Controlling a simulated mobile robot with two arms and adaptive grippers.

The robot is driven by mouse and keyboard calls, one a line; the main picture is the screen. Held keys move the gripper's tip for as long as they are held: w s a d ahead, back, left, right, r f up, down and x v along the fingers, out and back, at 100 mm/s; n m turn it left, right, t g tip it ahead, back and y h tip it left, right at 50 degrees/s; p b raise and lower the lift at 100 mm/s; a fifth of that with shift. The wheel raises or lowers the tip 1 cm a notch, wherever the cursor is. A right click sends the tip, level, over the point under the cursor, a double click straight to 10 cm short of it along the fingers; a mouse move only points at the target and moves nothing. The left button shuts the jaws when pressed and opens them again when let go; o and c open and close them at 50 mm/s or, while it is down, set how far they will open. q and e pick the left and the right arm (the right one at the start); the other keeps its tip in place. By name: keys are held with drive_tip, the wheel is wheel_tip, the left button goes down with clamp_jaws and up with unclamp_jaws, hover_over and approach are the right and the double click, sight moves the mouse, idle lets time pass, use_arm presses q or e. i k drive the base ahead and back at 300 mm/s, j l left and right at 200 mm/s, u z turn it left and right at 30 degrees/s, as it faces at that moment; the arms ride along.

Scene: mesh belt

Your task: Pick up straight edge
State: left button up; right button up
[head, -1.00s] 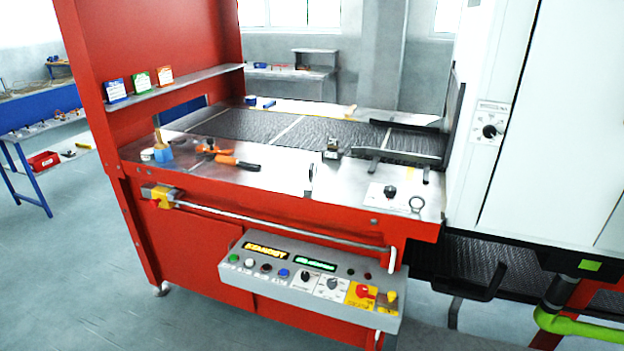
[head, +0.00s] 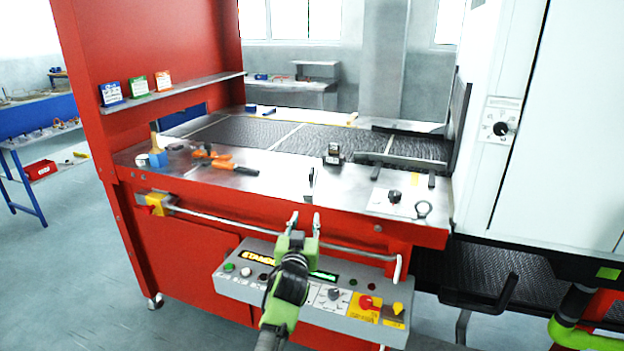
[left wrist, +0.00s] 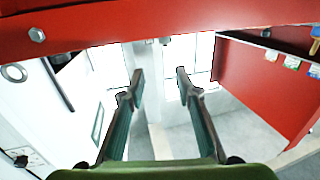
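A thin, narrow strip (head: 311,181), which may be the straight edge, lies at the front edge of the steel bench top (head: 280,180) in the head view. It is small and seen nearly end-on, so I cannot be sure of it. My left gripper (head: 305,221) is in front of the red machine front, below and slightly left of the strip, with its fingers pointing up. The fingers are apart with nothing between them, as the left wrist view (left wrist: 160,74) also shows. The strip cannot be made out in that view.
A rail (head: 270,238) and control panel (head: 335,297) project from the machine front around my left arm. The mesh belt (head: 330,142) lies behind.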

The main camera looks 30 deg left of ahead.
sight(309, 188)
drive_tip(key=i+j, duration=0.75)
drive_tip(key=z, duration=0.05)
